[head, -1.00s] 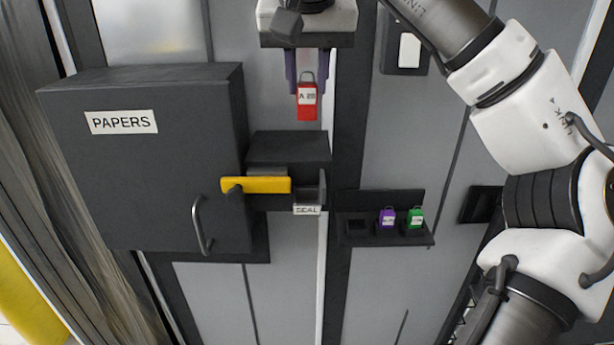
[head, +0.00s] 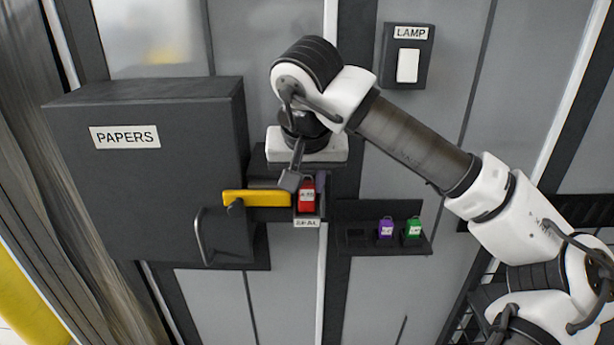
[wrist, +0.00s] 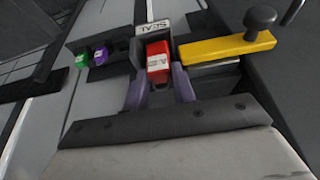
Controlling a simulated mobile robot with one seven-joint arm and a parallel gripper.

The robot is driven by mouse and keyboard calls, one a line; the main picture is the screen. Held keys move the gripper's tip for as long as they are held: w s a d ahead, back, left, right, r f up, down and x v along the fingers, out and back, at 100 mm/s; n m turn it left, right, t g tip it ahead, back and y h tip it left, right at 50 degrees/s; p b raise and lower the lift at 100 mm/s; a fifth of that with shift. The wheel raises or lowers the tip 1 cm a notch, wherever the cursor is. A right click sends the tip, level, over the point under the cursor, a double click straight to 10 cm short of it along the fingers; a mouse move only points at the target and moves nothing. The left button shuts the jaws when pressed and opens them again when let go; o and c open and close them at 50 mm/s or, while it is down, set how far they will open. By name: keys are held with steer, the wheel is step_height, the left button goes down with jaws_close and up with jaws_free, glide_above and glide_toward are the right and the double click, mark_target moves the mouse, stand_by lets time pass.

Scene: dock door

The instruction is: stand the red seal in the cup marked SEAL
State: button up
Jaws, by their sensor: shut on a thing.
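The red seal (head: 307,196) has a white label and is upright, just above or in the cup marked SEAL (head: 307,222). In the wrist view the red seal (wrist: 157,60) is between the two purple fingers of my gripper (wrist: 162,85), which is shut on it. The SEAL cup's label also shows in the wrist view (wrist: 152,27), right beyond the seal. The seal's lower end is hidden by the cup's front, and I cannot tell whether it touches the bottom.
A yellow bar with a dark knob (head: 262,198) lies just left of the cup. A dark PAPERS box (head: 150,185) with a handle is further left. A shelf (head: 350,246) at right holds a purple seal (head: 386,228) and a green seal (head: 412,228). A LAMP switch (head: 407,66) is above.

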steer(key=shift+f, duration=0.15)
steer(key=shift+s+f+b, duration=0.15)
steer(key=shift+f+b, duration=0.4)
steer(key=shift+b, duration=0.05)
steer(key=o, duration=0.9)
steer(key=shift+a+f, duration=0.1)
steer(key=shift+a, duration=0.05)
steer(key=shift+o, duration=0.2)
steer(key=shift+s, duration=0.1)
steer(key=shift+r+p, duration=0.4)
steer(key=shift+r, duration=0.35)
steer(key=b+v, duration=0.2)
steer(key=v, duration=1)
steer(key=shift+w+b, duration=0.3)
steer(key=shift+b, duration=0.05)
